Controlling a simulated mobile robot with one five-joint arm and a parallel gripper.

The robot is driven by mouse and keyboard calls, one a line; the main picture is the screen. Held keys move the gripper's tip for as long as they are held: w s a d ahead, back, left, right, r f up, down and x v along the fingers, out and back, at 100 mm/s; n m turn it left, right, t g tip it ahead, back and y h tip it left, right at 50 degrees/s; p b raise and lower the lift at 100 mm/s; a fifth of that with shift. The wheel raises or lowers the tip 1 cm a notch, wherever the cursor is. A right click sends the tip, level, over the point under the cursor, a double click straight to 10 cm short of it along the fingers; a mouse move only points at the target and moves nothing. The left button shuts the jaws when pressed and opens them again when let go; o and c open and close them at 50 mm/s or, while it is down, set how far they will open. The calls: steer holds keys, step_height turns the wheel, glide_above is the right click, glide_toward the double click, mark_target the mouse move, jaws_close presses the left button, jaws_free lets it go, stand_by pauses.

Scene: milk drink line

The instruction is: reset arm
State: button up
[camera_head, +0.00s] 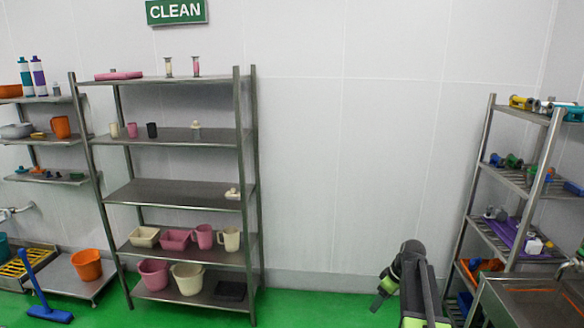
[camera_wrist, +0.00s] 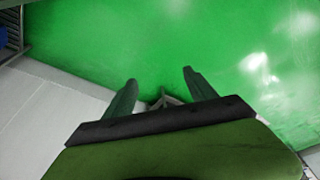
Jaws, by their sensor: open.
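My gripper (camera_wrist: 160,88) shows in the wrist view with its two dark fingers spread apart. Nothing is held between them. The green floor and a piece of the pale wall lie beyond the fingers. In the head view my arm is folded at the lower right centre, and the gripper end (camera_head: 381,296) points down and to the left. It hangs in front of the wall, apart from the shelves.
A metal shelf rack (camera_head: 170,192) with pink and cream containers stands left of centre. Another rack (camera_head: 520,185) with coloured fittings stands at the right, beside a metal table (camera_head: 535,298). A blue squeegee (camera_head: 40,290) and orange bucket (camera_head: 87,265) are at the left. The wall between the racks is bare.

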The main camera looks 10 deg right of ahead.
steer(key=s+a+f, duration=0.2)
steer(key=a, duration=1.3)
steer(key=s+a+f+g+h+b, duration=0.1)
steer(key=s+a, duration=0.3)
steer(key=a, duration=0.2)
steer(key=s+a+g+b, duration=0.1)
steer(key=s+a, duration=0.3)
steer(key=a, duration=0.2)
steer(key=s+m, duration=0.1)
steer(key=m, duration=0.1)
steer(key=s+d+m, duration=0.1)
steer(key=m, duration=0.1)
steer(key=s+d+m+h, duration=0.1)
steer(key=m, duration=0.1)
steer(key=shift+s+f+m, duration=0.15)
steer(key=shift+s+m, duration=0.2)
steer(key=shift+m, duration=0.05)
